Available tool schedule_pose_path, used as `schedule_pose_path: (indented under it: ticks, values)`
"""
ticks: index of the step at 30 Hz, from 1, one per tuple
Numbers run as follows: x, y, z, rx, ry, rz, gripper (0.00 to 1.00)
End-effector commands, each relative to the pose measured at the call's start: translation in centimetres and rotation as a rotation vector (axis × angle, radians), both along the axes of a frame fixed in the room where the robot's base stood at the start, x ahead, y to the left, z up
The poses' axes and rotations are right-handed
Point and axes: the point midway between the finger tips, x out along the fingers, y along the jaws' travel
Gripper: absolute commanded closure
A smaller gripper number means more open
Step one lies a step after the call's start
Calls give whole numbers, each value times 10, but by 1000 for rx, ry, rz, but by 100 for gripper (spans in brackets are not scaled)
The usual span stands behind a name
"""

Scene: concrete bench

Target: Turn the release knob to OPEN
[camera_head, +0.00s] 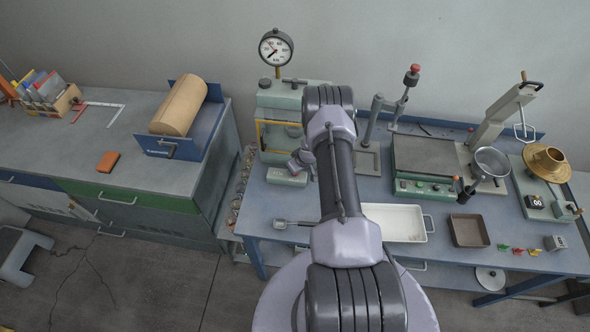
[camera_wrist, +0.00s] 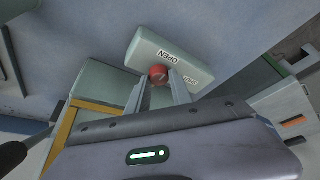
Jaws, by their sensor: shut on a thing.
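The release knob (camera_wrist: 158,72) is a small red knob on a pale grey-green block (camera_wrist: 192,66). The block carries the labels OPEN and, partly readable, SHUT. My gripper (camera_wrist: 160,80) is shut on the knob, with a finger on either side of it. My fingers and the knob's small size hide which label it points to. In the head view the same block (camera_head: 286,177) lies in front of the press with the gauge (camera_head: 275,47), and my gripper (camera_head: 301,165) is just above its right part. The knob is hidden there.
The press body (camera_head: 290,95) with a yellow-edged window stands close behind the block. A white tray (camera_head: 399,222), a scoop (camera_head: 283,224) and a dark square pan (camera_head: 469,230) lie on the blue bench (camera_head: 440,200). The left bench holds a brown roll (camera_head: 179,104).

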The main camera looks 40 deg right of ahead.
Motion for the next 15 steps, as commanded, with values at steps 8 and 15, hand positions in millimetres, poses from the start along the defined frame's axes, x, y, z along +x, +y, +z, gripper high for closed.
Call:
schedule_pose_path:
  ticks: [8,15]
  values:
    - [-6,2,-5,6,11,1,100]
    - [-5,2,-5,5,10,2,53]
